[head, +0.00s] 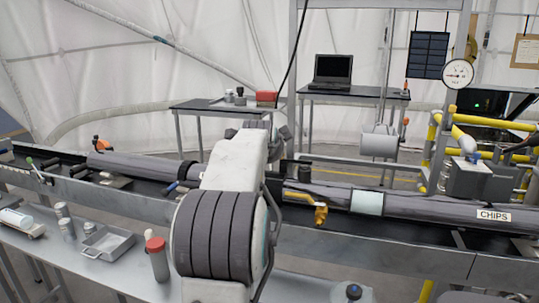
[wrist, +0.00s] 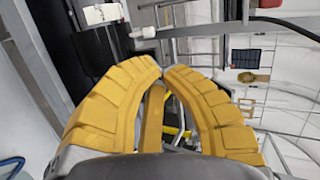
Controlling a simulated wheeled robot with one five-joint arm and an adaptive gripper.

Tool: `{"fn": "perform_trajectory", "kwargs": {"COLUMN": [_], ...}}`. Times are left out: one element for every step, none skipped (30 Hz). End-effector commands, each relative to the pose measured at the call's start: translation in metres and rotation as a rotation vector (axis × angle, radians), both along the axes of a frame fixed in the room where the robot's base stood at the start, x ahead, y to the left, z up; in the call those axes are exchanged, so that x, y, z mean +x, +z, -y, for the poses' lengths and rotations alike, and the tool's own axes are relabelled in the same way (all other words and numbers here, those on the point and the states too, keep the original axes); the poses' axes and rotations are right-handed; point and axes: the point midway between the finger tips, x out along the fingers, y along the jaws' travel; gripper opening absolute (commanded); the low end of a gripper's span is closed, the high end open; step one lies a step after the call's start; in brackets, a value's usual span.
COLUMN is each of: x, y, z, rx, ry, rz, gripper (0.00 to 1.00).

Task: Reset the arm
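My arm (head: 222,215) rises in the middle of the head view, in front of the long bench. In the wrist view my gripper (wrist: 163,70) shows two thick yellow ribbed fingers whose tips meet or nearly meet. A narrower yellow part (wrist: 152,118) lies between them. I see nothing held in the fingers. In the head view a small yellow piece (head: 320,213) shows just right of my arm; I cannot tell whether it belongs to my gripper.
A long bench (head: 420,245) carries a grey tube (head: 440,207) marked CHIPS. A lower table (head: 110,275) at front left holds a metal tray (head: 107,242) and a red-topped bottle (head: 157,258). A laptop (head: 333,70) stands behind. Yellow pipes (head: 490,122) and a gauge (head: 457,73) are at right.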

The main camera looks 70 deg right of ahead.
Motion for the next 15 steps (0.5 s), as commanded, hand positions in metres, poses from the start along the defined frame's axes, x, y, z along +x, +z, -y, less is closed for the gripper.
{"fn": "perform_trajectory", "kwargs": {"x": [-0.0009, -0.0012, -0.0015, -0.0017, -0.0018, -0.0019, -0.0020, -0.0020, -0.0020, -0.0020, -0.0020, -0.0020, -0.0019, -0.0019, -0.0010], "y": [0.0024, 0.0034, 0.0047, 0.0053, 0.0058, 0.0061, 0.0064, 0.0065, 0.0066, 0.0065, 0.0065, 0.0064, 0.0064, 0.0064, 0.0062], "z": [-0.0023, -0.0032, -0.0043, -0.0050, -0.0054, -0.0059, -0.0061, -0.0062, -0.0063, -0.0064, -0.0064, -0.0063, -0.0063, -0.0063, -0.0069], "rx": [0.000, 0.000, 0.000, 0.000, 0.000, 0.000, 0.000, 0.000, 0.000, 0.000, 0.000, 0.000, 0.000, 0.000, 0.001], "ry": [-0.001, -0.001, -0.001, -0.001, -0.001, -0.001, -0.001, -0.001, -0.001, -0.001, -0.001, -0.001, -0.001, -0.001, 0.002], "rz": [0.000, 0.000, 0.000, 0.000, 0.000, 0.000, 0.000, 0.000, 0.000, 0.000, 0.000, 0.000, 0.000, 0.000, -0.002], "gripper": [0.00, 0.00, 0.00, 0.00, 0.00, 0.00, 0.00, 0.00, 0.00, 0.00, 0.00, 0.00, 0.00, 0.00, 0.00]}}
